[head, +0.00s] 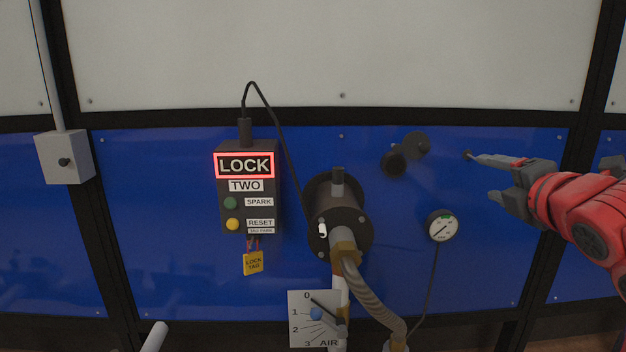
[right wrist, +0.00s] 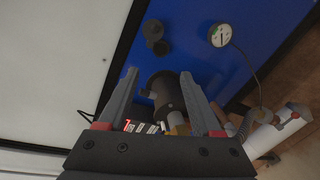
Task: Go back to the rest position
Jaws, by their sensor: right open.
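My right gripper (head: 484,176) is at the right of the head view, on its red arm, in front of the blue wall panel. Its grey fingers are apart with nothing between them. The right wrist view also shows the open gripper (right wrist: 160,73), with the dark round pipe fitting (right wrist: 168,95) beyond and between its fingers. In the head view the gripper is to the right of the black crank knob (head: 397,160) and above the round gauge (head: 441,226). I see no contact with either. My left gripper is not in view.
A dark control box (head: 248,190) with a lit LOCK sign hangs left of the pipe fitting (head: 339,215). A yellow tag (head: 253,262) hangs below it. An AIR dial (head: 303,325) and a ribbed hose (head: 370,290) are lower. A grey switch box (head: 64,157) is far left.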

